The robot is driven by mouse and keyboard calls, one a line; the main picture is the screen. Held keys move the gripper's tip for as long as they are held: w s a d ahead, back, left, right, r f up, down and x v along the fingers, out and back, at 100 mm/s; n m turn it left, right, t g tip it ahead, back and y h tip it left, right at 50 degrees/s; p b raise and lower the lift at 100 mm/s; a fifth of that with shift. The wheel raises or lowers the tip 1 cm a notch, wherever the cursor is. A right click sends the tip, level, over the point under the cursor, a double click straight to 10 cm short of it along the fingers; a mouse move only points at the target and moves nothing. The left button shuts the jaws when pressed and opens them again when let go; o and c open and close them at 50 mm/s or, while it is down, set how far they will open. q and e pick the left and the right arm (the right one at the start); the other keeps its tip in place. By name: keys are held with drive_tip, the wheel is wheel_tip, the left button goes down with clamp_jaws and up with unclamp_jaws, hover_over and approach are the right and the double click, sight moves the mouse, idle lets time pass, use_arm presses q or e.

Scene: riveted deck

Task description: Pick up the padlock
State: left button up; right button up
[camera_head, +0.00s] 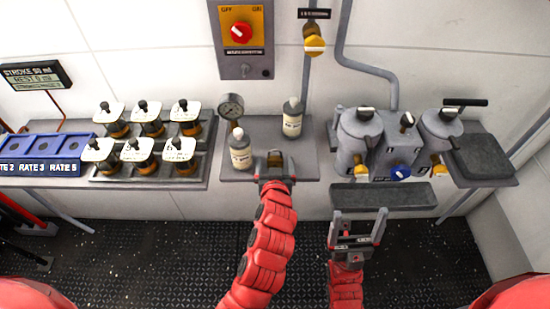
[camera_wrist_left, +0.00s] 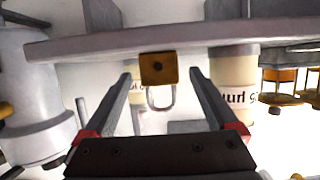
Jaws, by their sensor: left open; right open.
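The padlock (camera_head: 275,158) is a small brass block near the front edge of the middle shelf (camera_head: 210,172). In the left wrist view the padlock (camera_wrist_left: 158,68) shows its square face with a dark keyhole, and its grey shackle points toward the gripper base. My left gripper (camera_head: 274,170) is open at the shelf's front edge, just in front of the padlock. In the left wrist view its two fingers (camera_wrist_left: 161,76) are spread with the padlock centred between their tips; contact is not visible. My right gripper (camera_head: 359,212) is open and empty, lower right, below a grey ledge.
Two labelled bottles stand on the shelf, one (camera_head: 240,152) left of the padlock and one (camera_head: 292,120) behind right. A round gauge (camera_head: 231,106) stands behind. Several amber jars (camera_head: 150,133) fill the left rack. Grey canisters (camera_head: 358,138) stand right, above the ledge (camera_head: 382,195).

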use_arm(q)
drive_tip(key=shift+w+f, duration=0.1)
drive_tip(key=shift+w, duration=0.05)
clamp_jaws()
idle(0.4)
